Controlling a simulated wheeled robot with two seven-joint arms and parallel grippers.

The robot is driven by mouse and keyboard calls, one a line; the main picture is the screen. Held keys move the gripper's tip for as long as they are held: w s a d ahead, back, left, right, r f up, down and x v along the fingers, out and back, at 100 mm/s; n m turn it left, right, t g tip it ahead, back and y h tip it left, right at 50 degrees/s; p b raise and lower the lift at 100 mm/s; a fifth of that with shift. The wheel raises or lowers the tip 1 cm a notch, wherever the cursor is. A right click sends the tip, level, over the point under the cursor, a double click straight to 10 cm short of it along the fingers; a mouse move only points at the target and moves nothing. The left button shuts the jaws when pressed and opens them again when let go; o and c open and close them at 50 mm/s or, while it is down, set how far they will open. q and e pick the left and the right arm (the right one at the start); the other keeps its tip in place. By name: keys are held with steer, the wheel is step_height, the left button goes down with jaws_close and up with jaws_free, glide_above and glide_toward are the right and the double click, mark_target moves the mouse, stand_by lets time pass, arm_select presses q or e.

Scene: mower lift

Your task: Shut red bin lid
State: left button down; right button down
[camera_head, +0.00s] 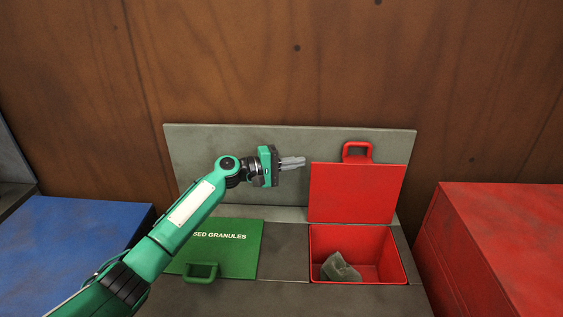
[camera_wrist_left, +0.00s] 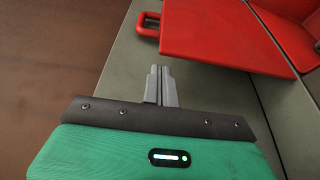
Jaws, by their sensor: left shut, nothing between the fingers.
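The red bin lid (camera_head: 357,192) stands open, raised upright at the back of the red bin (camera_head: 318,257). Its red handle (camera_head: 357,152) is at the top edge. A grey crumpled item (camera_head: 340,268) lies in the bin. My left gripper (camera_head: 303,162) is shut and empty, just left of the lid's upper left corner. In the left wrist view my left gripper (camera_wrist_left: 161,86) points beside the red lid (camera_wrist_left: 215,30) and its handle (camera_wrist_left: 148,22), apart from them. My right gripper is not in view.
A green lid (camera_head: 233,243) with a handle lies closed left of the bin, partly behind my left arm. A grey panel (camera_head: 210,143) stands behind. A blue box (camera_head: 70,245) is at left and a red box (camera_head: 505,240) at right.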

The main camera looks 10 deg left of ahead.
arm_select(q)
steer(key=shift+x, duration=1.4)
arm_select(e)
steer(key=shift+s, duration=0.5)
